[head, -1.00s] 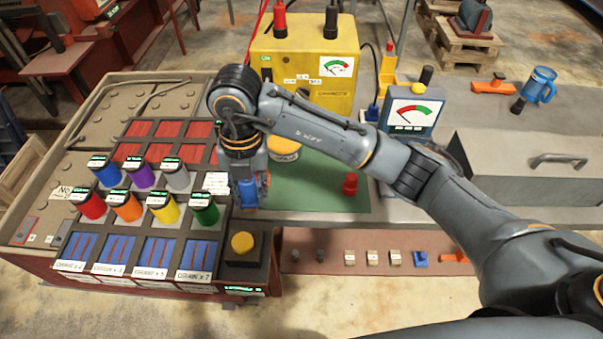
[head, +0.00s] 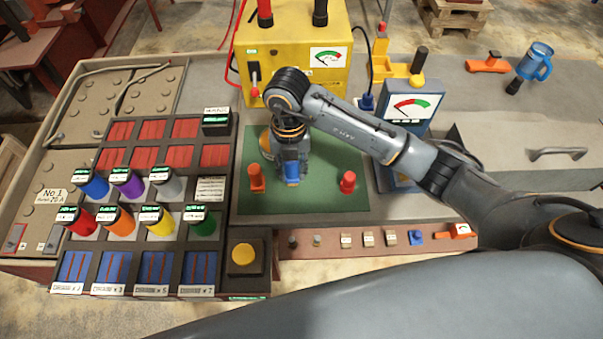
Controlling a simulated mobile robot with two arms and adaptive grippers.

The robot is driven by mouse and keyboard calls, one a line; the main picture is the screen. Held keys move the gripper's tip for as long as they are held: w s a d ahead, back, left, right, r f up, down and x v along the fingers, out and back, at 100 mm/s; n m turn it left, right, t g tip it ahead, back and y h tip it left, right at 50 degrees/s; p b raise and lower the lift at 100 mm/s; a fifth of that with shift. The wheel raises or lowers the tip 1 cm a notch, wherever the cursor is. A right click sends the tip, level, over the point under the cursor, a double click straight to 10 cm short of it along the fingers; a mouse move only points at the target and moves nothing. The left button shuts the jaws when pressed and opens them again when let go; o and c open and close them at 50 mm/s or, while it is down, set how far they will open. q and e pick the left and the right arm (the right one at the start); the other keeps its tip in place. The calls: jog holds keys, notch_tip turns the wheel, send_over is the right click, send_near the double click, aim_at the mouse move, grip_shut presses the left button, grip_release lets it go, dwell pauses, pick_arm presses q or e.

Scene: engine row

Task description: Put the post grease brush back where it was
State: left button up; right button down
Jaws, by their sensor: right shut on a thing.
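My right gripper (head: 290,178) points down over the green mat (head: 315,202), in the middle of the head view. It is shut on a small blue piece (head: 291,172), which appears to be the post grease brush; the fingers hide most of it. I cannot tell whether its lower end touches the mat. An orange-red knobbed piece (head: 256,178) stands on the mat just left of the gripper. A similar red piece (head: 347,182) stands to the right. A round tin (head: 266,145) is partly hidden behind the gripper. My left gripper is not in view.
A yellow charger box (head: 290,60) stands behind the mat, and a blue-grey meter (head: 408,108) to its right. A panel of coloured cylinders (head: 103,222) fills the left. A yellow button (head: 243,254) is in front. The mat's front right is bare.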

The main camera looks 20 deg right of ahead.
jog(key=shift+d+f, duration=0.9)
jog(key=shift+f, duration=0.1)
jog(key=f+p, duration=0.2)
jog(key=f, duration=0.1)
jog(key=shift+w+d, duration=0.1)
jog(key=shift+d, duration=0.2)
jog(key=shift+f, duration=0.6)
jog(key=c, duration=1)
grip_release()
jog(key=shift+r, duration=0.1)
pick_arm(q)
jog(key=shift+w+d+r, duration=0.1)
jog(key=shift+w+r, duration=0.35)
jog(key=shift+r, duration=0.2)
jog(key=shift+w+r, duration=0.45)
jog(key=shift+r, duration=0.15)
